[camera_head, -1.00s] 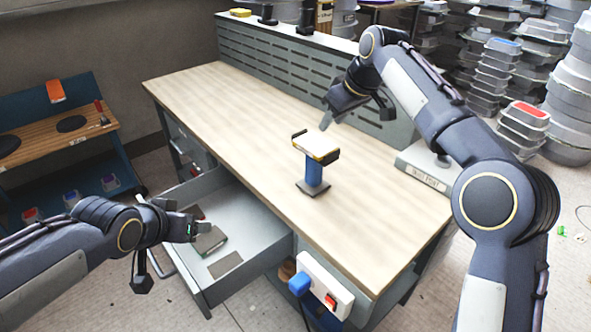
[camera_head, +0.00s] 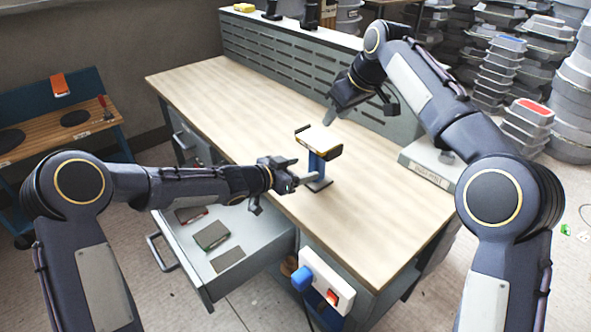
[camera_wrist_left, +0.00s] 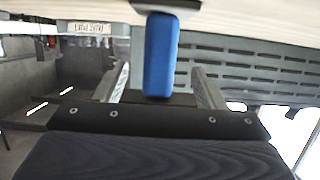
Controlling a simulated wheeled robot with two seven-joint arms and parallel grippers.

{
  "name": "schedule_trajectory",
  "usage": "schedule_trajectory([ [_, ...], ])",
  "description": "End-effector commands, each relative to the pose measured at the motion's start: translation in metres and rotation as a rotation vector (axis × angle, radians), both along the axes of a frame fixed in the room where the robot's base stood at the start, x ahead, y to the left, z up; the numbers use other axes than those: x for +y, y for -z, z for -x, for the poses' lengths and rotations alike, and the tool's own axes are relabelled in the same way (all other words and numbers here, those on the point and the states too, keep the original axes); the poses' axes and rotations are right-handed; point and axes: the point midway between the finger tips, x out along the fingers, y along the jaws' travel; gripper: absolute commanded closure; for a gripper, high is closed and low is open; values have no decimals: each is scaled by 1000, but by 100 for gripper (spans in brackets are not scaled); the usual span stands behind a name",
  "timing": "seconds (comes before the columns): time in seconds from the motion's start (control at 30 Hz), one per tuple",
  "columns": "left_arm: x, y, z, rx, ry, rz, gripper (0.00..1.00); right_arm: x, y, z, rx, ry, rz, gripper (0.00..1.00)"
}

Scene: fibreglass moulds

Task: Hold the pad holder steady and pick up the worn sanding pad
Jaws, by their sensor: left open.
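The pad holder (camera_head: 317,162) stands upright on the workbench, with a blue post, a dark base and dark end clips at the top. The worn sanding pad (camera_head: 319,138) appears to be the pale flat block on top between the clips; its wear cannot be made out. My left gripper (camera_head: 306,179) is open at the post, low and just above the bench. In the left wrist view the blue post (camera_wrist_left: 160,55) stands between the two spread fingers, with gaps on both sides. My right gripper (camera_head: 331,117) hangs empty above and behind the holder; its finger opening is unclear.
An open drawer (camera_head: 262,247) below my left arm holds several flat pads. A grey box (camera_head: 432,171) stands at the bench's right end. A white switch box (camera_head: 326,279) is on the bench's front side. The bench top (camera_head: 215,105) is clear on the left.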

Motion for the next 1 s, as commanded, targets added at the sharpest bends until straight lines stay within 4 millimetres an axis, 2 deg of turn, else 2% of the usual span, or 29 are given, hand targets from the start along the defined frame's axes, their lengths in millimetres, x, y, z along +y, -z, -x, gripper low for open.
schedule_trajectory([
  [0.4, -40, 18, -40, 2, -1, -2, 36, 0, 0, 0, 0, 0, 0, 64],
  [0.8, -46, 20, -46, 2, -2, -3, 36, 0, 0, 0, 0, 0, 0, 64],
  [0.83, -46, 20, -46, 2, -2, -3, 38, 0, 0, 0, 0, 0, 0, 64],
  [1.0, -46, 20, -46, 2, -2, -3, 60, 0, 0, 0, 0, 0, 0, 64],
])
